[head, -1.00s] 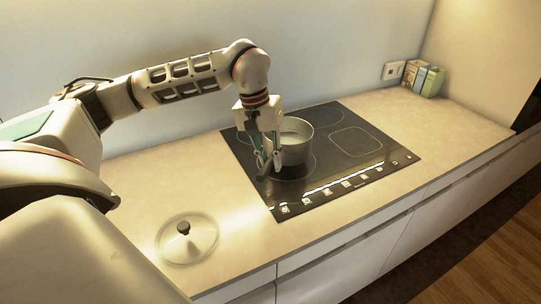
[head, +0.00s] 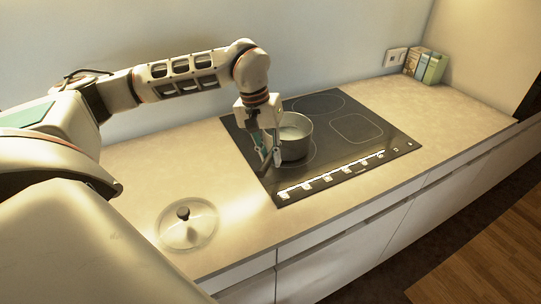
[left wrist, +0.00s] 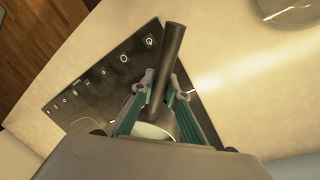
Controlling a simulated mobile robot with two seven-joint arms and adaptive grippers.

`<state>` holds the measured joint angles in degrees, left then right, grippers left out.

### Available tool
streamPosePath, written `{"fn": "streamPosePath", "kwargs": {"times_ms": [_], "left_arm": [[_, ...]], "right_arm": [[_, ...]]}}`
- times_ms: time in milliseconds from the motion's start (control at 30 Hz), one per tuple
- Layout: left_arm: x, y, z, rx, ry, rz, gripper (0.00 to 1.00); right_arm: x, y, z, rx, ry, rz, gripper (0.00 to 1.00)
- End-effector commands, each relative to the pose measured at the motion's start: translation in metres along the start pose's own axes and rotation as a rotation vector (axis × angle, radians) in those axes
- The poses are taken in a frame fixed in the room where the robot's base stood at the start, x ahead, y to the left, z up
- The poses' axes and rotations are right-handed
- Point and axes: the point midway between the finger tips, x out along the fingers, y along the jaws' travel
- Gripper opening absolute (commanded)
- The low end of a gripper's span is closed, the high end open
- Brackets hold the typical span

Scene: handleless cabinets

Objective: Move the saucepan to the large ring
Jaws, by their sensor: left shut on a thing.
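The saucepan (head: 297,145) is a grey metal pot with a pale interior, upright over the left part of the black hob (head: 375,151). I cannot tell whether its base touches the glass. My left gripper (head: 267,160) is at the pan's near left side, shut on its dark handle. In the left wrist view, the handle (left wrist: 173,50) runs between the fingers of the left gripper (left wrist: 161,88). A round ring (head: 318,103) shows behind the pan; another ring outline is partly hidden under it. My right gripper is out of view.
A glass lid with a black knob (head: 184,213) lies on the counter, left of the hob. Small boxes (head: 424,66) stand at the back right near a wall socket. The hob's right part, with a square zone (head: 355,128), is clear.

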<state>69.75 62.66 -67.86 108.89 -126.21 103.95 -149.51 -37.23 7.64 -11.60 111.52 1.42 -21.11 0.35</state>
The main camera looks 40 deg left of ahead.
Motion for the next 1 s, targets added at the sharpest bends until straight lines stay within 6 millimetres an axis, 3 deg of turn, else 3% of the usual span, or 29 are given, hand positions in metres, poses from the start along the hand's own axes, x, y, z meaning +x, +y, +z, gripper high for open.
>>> {"fn": "streamPosePath", "kwargs": {"times_ms": [767, 800, 867, 1000], "left_arm": [[0.0014, 0.0004, -0.0018, 0.002, 0.007, 0.003, 0.0], [0.0014, 0.0004, -0.0018, 0.002, 0.007, 0.003, 0.2], [0.0017, 0.0003, -0.0016, 0.002, 0.006, 0.003, 0.34], [0.0024, -0.0001, -0.0009, 0.001, 0.004, 0.002, 0.34]], "right_arm": [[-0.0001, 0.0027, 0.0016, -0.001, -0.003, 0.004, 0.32], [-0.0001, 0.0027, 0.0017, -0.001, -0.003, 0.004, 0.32], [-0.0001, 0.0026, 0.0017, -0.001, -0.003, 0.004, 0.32], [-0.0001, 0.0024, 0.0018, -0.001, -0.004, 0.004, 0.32]]}}
